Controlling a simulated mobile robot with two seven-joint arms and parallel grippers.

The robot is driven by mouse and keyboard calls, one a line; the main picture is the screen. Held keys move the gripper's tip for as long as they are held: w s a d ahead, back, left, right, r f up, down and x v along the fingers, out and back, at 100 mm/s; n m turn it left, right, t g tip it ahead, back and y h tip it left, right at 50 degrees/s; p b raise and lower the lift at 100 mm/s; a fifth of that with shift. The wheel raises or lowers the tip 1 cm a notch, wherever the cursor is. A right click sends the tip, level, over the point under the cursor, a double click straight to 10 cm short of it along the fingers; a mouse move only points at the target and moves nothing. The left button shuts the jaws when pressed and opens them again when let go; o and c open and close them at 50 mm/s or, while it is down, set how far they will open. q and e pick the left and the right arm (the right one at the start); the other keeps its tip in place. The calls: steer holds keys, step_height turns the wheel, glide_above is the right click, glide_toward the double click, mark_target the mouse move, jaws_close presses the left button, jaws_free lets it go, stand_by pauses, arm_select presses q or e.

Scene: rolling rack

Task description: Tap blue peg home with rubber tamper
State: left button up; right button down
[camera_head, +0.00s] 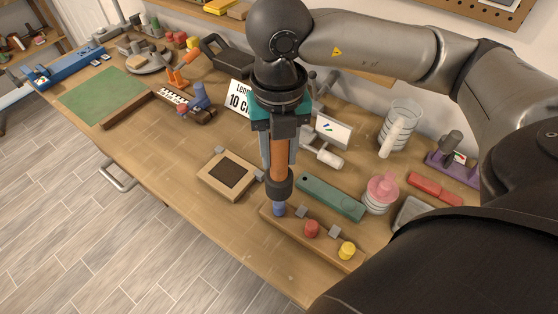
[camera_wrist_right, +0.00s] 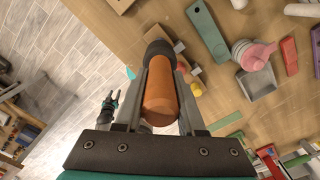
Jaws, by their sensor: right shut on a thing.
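My right gripper (camera_head: 279,160) is shut on the rubber tamper, which has an orange-brown handle (camera_head: 279,158) and a dark rubber head (camera_head: 279,183). The tamper hangs nearly upright, head down. The blue peg (camera_head: 279,209) shows directly below the head, at the left end of a wooden strip (camera_head: 330,256). I cannot tell whether head and peg touch. A small, dark, claw-like shape there appears to be my left gripper (camera_wrist_right: 109,102), over the floor, too small to read.
A red peg (camera_head: 311,229) and a yellow peg (camera_head: 347,251) stand on the same strip, with grey blocks beside them. A green bar (camera_head: 330,197) lies behind. A wooden frame (camera_head: 230,174) lies to the left. Pink-topped stacked discs (camera_head: 381,192) stand right. The bench's front left is clear.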

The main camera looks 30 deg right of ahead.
mark_target(279, 171)
steer(key=shift+f+b, duration=0.65)
steer(key=shift+f, duration=0.1)
steer(key=shift+f, duration=0.1)
step_height(279, 171, down, 4)
steer(key=b, duration=0.4)
steer(key=shift+r, duration=0.3)
steer(key=shift+r+p, duration=1.85)
steer(key=shift+r, duration=0.55)
steer(key=shift+r, duration=0.1)
step_height(279, 171, up, 6)
steer(key=p, duration=0.4)
